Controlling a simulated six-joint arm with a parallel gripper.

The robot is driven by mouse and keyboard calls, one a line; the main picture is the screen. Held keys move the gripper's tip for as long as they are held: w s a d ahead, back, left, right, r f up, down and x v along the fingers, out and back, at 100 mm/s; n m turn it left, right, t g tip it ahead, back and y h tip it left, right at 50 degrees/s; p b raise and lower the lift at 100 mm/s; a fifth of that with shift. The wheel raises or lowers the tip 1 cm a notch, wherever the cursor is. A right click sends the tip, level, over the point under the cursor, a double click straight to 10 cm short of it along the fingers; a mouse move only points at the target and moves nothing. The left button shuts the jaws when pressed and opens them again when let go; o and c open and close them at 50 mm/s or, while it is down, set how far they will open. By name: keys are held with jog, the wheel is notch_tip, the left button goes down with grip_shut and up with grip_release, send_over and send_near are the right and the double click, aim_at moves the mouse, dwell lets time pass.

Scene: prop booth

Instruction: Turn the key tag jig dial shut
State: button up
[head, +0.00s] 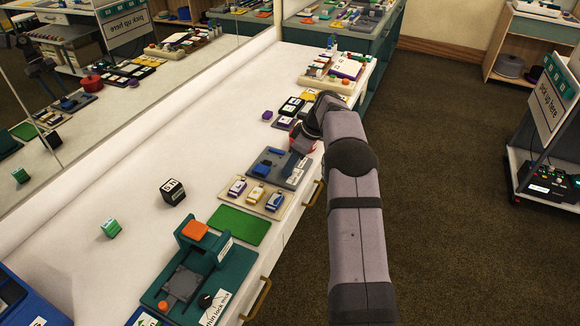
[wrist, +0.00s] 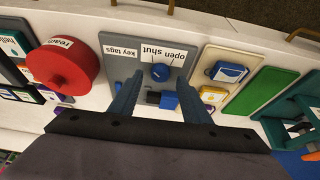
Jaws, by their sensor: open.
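The key tag jig is a grey plate (head: 268,157) near the bench's front edge, partly hidden by my arm in the head view. In the wrist view the jig plate (wrist: 118,68) has labels reading "key tags" and "open shut". Which way the dial points is too small to tell. A blue block (wrist: 168,100) is on the jig behind the dial. My gripper (wrist: 158,80) is open above the jig, its fingers either side of the dial in the picture. I cannot tell whether they touch it.
A red round object (wrist: 65,70) labelled "reach" is beside the jig. On the other side are a tray (head: 240,203) of coloured tags, a green mat (head: 238,225) and a teal press (head: 238,262). Black (head: 173,191) and green (head: 110,229) cubes stand on the open white bench.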

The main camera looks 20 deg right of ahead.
jog(key=v, duration=0.5)
jog(key=shift+r+b, duration=0.15)
jog(key=shift+b, duration=0.15)
jog(key=s+a+r+m+g+h+p, duration=0.1)
jog(key=s+a+r+m+p, duration=0.15)
jog(key=s+a, duration=0.35)
jog(key=s+a+r+m+g+h+p, duration=0.1)
jog(key=s+a+r+m+p, duration=0.2)
jog(key=s, duration=0.6)
jog(key=s+a+f+m+p, duration=0.1)
jog(key=s+a+m, duration=0.1)
jog(key=s, duration=0.8)
jog(key=s+a+f+m+g+h+p, duration=0.1)
jog(key=s+a+p, duration=0.1)
jog(key=s, duration=0.9)
jog(key=shift+s+a+m, duration=0.25)
jog(key=shift+a+m, duration=0.1)
jog(key=shift+a, duration=0.25)
